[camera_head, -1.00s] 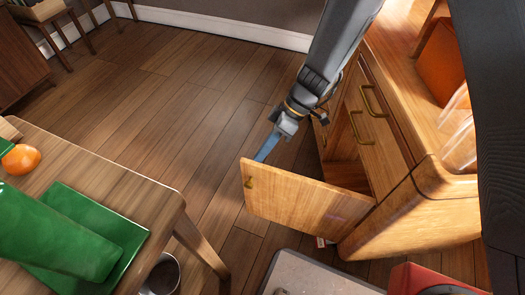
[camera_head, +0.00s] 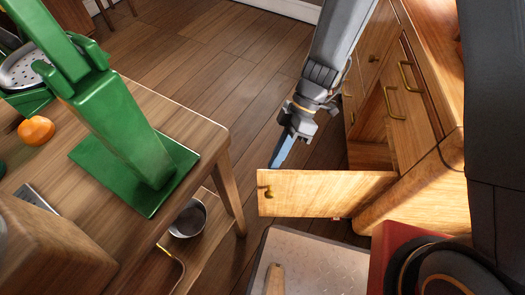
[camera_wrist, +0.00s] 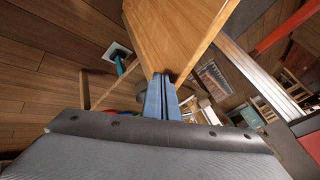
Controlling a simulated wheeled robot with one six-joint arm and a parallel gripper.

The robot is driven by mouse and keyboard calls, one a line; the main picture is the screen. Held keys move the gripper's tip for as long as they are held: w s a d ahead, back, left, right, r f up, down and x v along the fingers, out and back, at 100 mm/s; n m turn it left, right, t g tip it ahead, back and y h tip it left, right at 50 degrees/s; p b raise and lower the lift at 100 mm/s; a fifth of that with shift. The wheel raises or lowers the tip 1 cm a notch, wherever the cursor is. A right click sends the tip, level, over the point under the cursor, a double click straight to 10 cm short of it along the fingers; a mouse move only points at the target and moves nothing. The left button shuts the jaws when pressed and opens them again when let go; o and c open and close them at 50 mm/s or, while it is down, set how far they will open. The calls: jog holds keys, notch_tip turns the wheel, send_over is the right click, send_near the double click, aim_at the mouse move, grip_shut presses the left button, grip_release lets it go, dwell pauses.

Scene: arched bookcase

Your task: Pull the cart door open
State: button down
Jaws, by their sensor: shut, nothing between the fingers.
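The wooden cart (camera_head: 430,190) stands at the right in the head view. Its door (camera_head: 325,193) is swung out wide from the front, with a small brass knob (camera_head: 268,192) near its free end. The opening behind the door shows dark wood inside. My gripper (camera_head: 279,160) is shut and empty, its blue fingers pointing down just behind the top edge of the door near the free end. In the wrist view the shut fingers (camera_wrist: 161,98) are close to the edge of the door panel (camera_wrist: 170,35); I cannot tell whether they touch it.
A wooden table (camera_head: 190,110) with a green stand (camera_head: 125,130) and an orange (camera_head: 36,130) is at the left. A metal pot (camera_head: 188,218) sits below it. A pale-topped surface (camera_head: 310,262) and a red item (camera_head: 400,260) are in front. Floor beyond the gripper is clear.

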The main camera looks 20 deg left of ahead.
jog(key=shift+s+d+n, duration=0.1)
jog(key=shift+s+n, duration=0.2)
jog(key=shift+s, duration=0.4)
jog(key=w+r, duration=0.8)
jog(key=w, duration=0.1)
jog(key=shift+w+d+p, duration=0.25)
jog(key=shift+d+p, duration=0.1)
jog(key=shift+d, duration=0.1)
jog(key=shift+s+a, duration=0.1)
